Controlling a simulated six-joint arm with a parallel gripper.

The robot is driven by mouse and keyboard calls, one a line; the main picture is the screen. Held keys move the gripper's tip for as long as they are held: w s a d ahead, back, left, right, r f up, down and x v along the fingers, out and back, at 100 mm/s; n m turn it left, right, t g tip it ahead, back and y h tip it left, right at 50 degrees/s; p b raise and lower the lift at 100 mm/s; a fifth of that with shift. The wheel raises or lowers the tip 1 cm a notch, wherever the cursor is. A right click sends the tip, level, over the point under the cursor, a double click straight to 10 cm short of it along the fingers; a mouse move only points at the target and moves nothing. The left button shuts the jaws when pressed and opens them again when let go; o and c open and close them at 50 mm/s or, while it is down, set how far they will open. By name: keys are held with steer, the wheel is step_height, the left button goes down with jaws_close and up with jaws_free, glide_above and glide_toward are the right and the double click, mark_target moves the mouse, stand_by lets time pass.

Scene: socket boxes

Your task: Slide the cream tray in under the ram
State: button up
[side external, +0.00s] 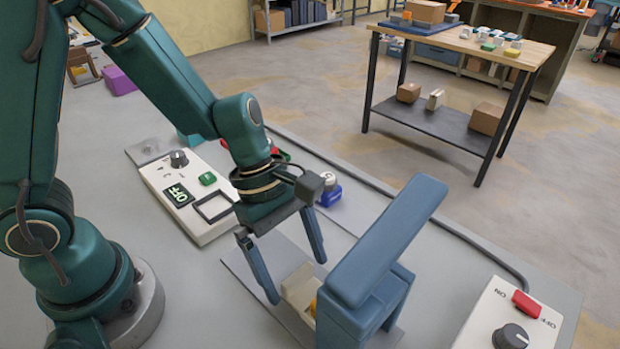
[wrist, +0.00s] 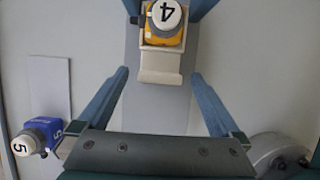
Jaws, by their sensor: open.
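The cream tray (side external: 299,287) lies on a grey base plate (side external: 246,270) at the near side of the blue press. In the wrist view the tray (wrist: 160,68) carries a yellow block (wrist: 163,37) with a white cap marked 4. In the side view the press partly hides this block. The ram's blue beam (side external: 390,240) stands over the plate; its underside is hidden. In the wrist view blue press parts (wrist: 204,6) flank the block at the top edge. My gripper (side external: 298,280) is open, its fingers either side of the tray's near end with gaps visible in the wrist view (wrist: 160,74).
A blue block (side external: 330,196) with a white cap stands beyond my gripper; its 5 shows in the wrist view (wrist: 35,137). A control box (side external: 195,190) reading OFF is behind left. Another box (side external: 510,320) with a red switch is front right. A cable borders the far side.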

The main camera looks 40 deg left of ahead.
mark_target(316, 283)
jaws_close()
steer(key=shift+d, duration=2.1)
jaws_free()
steer(key=shift+r, duration=0.1)
steer(key=v, duration=0.3)
steer(key=shift+w+a+r, duration=0.1)
steer(key=shift+r, duration=0.2)
steer(key=shift+a+r, duration=0.3)
steer(key=shift+r, duration=0.3)
